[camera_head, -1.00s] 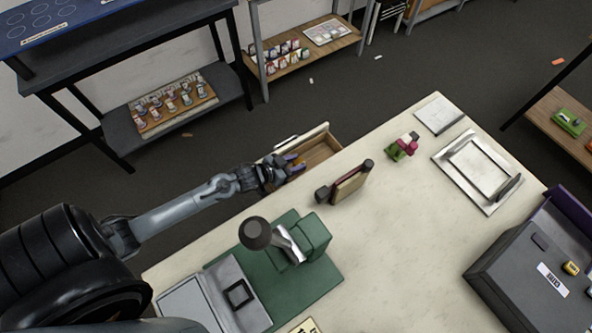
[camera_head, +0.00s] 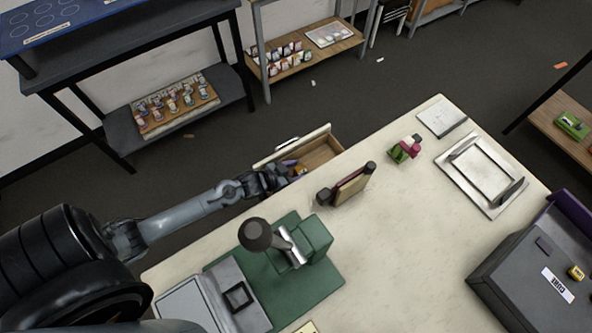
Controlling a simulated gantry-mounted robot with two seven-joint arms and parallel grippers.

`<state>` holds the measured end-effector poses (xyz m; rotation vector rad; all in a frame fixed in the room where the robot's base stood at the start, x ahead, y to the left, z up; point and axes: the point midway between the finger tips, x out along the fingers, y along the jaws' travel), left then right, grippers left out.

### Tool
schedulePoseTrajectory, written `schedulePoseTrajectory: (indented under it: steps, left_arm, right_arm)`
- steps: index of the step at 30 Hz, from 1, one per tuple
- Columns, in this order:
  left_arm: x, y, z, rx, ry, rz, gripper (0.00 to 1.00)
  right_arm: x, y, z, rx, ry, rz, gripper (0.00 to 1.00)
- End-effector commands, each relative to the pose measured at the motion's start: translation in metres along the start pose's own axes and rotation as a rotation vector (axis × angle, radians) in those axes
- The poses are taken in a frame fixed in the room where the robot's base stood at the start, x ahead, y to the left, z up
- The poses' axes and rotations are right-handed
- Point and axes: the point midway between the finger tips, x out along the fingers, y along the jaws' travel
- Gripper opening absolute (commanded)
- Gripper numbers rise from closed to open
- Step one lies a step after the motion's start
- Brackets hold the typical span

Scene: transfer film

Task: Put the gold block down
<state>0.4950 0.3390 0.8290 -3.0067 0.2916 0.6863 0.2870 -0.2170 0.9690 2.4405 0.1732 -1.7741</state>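My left gripper (camera_head: 286,176) is at the left end of the open wooden drawer (camera_head: 318,152), beside the pale table (camera_head: 392,211). Its fingers are low at the drawer opening and small in view. A small gold-yellow and purple patch (camera_head: 299,170) shows at the fingertips. I cannot tell whether it is the gold block, nor whether the fingers are shut on it. My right gripper is not in view.
On the table stand a green press with a dark knob (camera_head: 257,235), an upright tan holder (camera_head: 352,187), small green and pink blocks (camera_head: 405,149) and a metal frame tray (camera_head: 481,177). A dark grey box (camera_head: 535,275) stands at the right. The table's middle is clear.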

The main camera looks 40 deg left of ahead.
Motion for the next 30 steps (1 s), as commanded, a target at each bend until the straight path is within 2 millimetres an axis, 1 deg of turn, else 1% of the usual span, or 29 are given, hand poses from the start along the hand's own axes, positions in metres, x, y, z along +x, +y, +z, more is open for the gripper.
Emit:
schedulePoseTrajectory:
  steps: [11,14,17,30]
  left_arm:
    - [-0.001,0.000,-0.002,0.000,0.000,0.000,0.68]
    - [-0.006,0.000,-0.002,0.000,-0.001,0.000,0.68]
    - [-0.018,0.001,-0.002,0.000,-0.002,0.001,0.68]
    - [-0.093,0.001,-0.002,0.000,-0.002,0.001,0.68]
  right_arm:
    - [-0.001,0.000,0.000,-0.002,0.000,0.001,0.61]
    - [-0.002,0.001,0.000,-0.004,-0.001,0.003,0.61]
    - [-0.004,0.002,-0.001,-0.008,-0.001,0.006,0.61]
    - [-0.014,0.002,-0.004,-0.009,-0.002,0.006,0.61]
